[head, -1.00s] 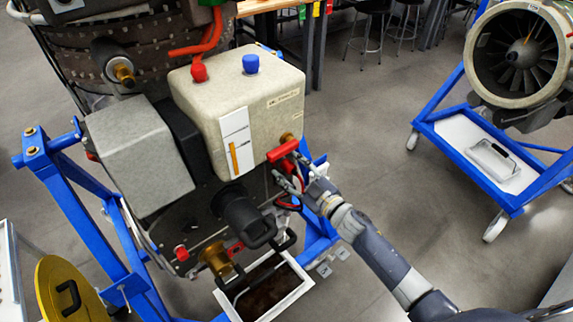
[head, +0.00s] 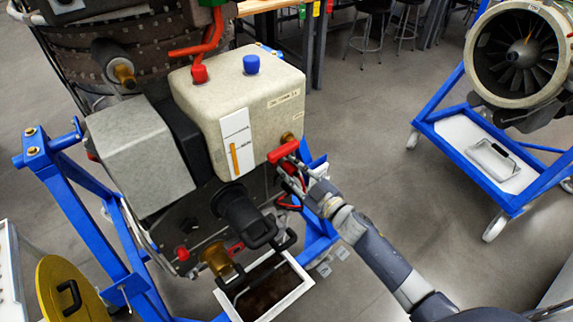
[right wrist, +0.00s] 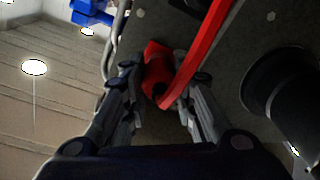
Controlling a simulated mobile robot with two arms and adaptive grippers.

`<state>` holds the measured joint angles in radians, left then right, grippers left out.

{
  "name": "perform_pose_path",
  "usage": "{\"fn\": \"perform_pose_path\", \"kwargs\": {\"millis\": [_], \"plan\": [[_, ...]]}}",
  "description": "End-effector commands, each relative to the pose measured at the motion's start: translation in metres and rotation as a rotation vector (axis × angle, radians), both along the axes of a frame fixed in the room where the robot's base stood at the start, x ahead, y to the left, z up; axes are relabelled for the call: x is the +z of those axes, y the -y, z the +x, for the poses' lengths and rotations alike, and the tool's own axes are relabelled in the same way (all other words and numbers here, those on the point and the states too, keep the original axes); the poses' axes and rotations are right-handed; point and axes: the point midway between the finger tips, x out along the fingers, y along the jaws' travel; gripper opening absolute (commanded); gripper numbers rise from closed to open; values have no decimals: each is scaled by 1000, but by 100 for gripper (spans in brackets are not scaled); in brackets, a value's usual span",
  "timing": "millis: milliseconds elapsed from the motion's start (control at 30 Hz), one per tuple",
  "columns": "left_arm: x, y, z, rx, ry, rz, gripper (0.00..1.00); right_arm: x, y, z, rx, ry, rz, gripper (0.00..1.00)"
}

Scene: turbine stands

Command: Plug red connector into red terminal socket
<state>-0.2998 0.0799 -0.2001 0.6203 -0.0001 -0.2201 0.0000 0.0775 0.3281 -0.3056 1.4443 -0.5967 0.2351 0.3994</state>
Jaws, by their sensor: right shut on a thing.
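My right gripper (head: 291,178) is below the red valve handle, at the machine's right side. In the right wrist view its two fingers (right wrist: 160,100) are on either side of a red connector (right wrist: 157,68), shut on it. A red strip, likely its cable (right wrist: 198,50), crosses in front of the connector. In the head view the connector is too small and covered to make out clearly. A red fitting (head: 182,253) sits low on the machine's dark front panel; I cannot tell whether it is the red terminal socket. My left gripper is not in view.
The red valve handle (head: 283,151) juts out just above my right gripper. A dark cylinder (head: 241,212) sticks out to its left. A white-rimmed tray (head: 293,292) and blue stand (head: 110,255) are below. Open floor lies right, before another engine stand (head: 480,175).

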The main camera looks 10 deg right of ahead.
Motion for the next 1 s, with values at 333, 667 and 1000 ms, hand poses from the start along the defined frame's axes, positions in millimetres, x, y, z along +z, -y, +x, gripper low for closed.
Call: {"fn": "perform_pose_path", "kwargs": {"millis": [333,667,1000], "plan": [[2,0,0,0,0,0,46,1,3,-5,0,1,1,0],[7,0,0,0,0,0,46,2,7,-14,0,1,1,0],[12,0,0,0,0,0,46,2,15,-31,0,1,1,0]]}}
